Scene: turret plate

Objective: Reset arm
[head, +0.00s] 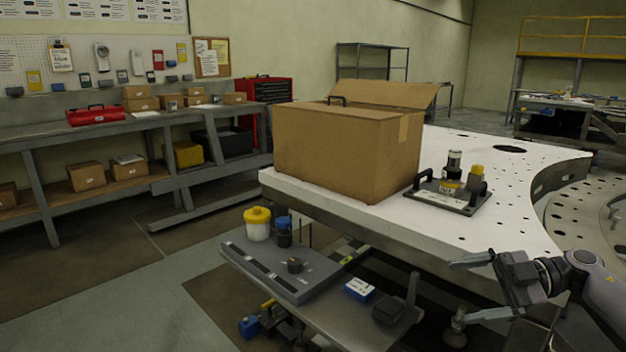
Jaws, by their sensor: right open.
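My right gripper (462,289) is at the lower right, in front of the white table's (475,222) near edge. Its two fingers point left and are spread apart, with nothing between them. The plate lies apart from the gripper. My left gripper does not show.
An open cardboard box (340,150) stands on the white table, left of the plate. A lower cart (345,318) holds a grey slab (280,268), a yellow-lidded jar (257,224), a blue-capped bottle (284,231) and a blue-white box (359,289). Floor at the lower left is clear.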

